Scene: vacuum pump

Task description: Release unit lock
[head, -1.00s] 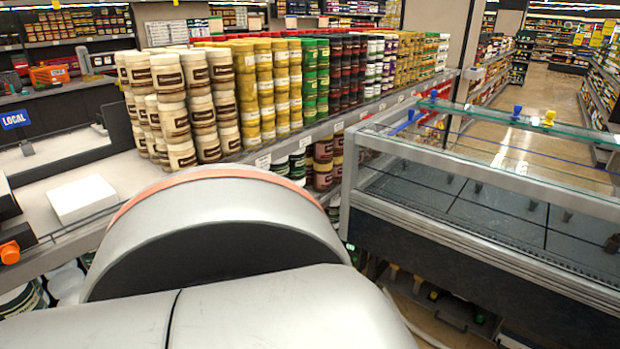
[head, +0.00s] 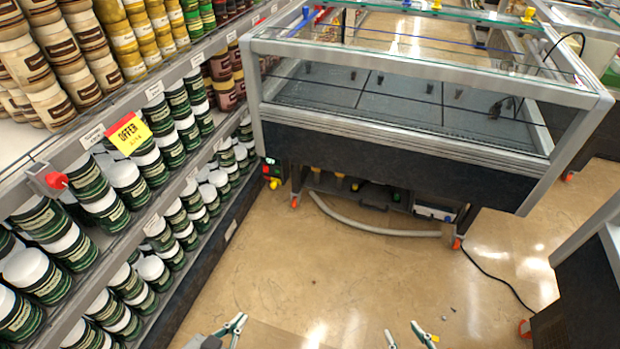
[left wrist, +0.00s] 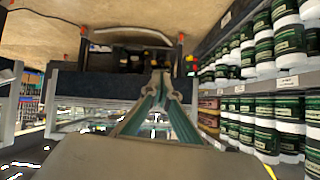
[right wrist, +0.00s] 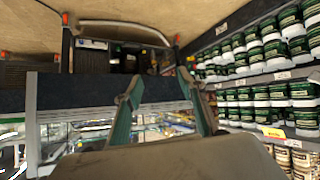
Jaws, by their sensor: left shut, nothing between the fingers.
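The display unit (head: 400,150) is a glass-topped chiller case with a dark front panel, standing ahead across the aisle. Its open lower bay (head: 385,192) holds dark parts and a white box, partly in shadow. Small red, yellow and green parts (head: 272,172) sit at its lower left corner; they also show in the left wrist view (left wrist: 191,66). I cannot tell which part is the lock. My left gripper (head: 238,320) is shut and empty, low in the head view and well short of the unit. My right gripper (head: 408,330) is open and empty to its right.
A grey hose (head: 370,226) lies on the floor before the unit. A black cable (head: 495,277) runs over the floor at right. Shelves of green jars (head: 110,185) line the left side. Another case (head: 590,270) stands at right. The middle floor is clear.

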